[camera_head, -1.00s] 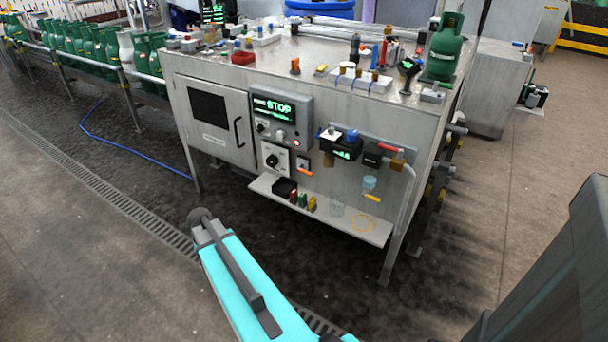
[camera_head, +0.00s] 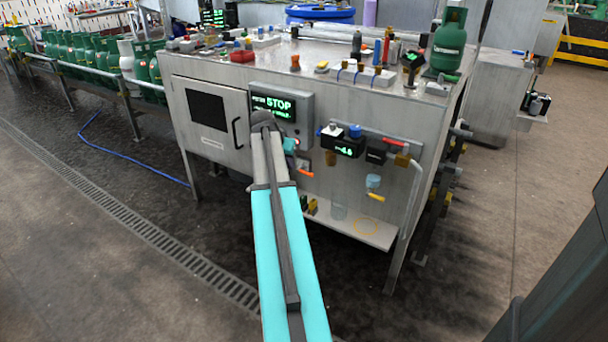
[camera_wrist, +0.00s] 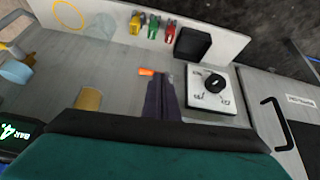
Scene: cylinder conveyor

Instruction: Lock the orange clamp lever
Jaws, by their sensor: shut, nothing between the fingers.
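The orange clamp lever (camera_head: 306,173) is a short orange handle on the front of the steel cabinet, just right of my arm in the head view. It tilts slightly down to the right. In the wrist view the orange lever (camera_wrist: 146,72) lies just left of my fingertips, and its mount is largely hidden behind them. My gripper (camera_wrist: 161,80) is shut and empty, with its dark fingers pointing at the cabinet front close to the lever. I cannot tell whether they touch it. In the head view my forearm hides most of the gripper.
A black-and-white rotary knob panel (camera_wrist: 211,90) is right of my fingers in the wrist view. A shelf (camera_head: 368,232) runs below, holding small coloured items and a black box (camera_wrist: 192,43). A digital gauge (camera_head: 346,146) and a red-handled pipe fitting (camera_head: 396,143) are to the right.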

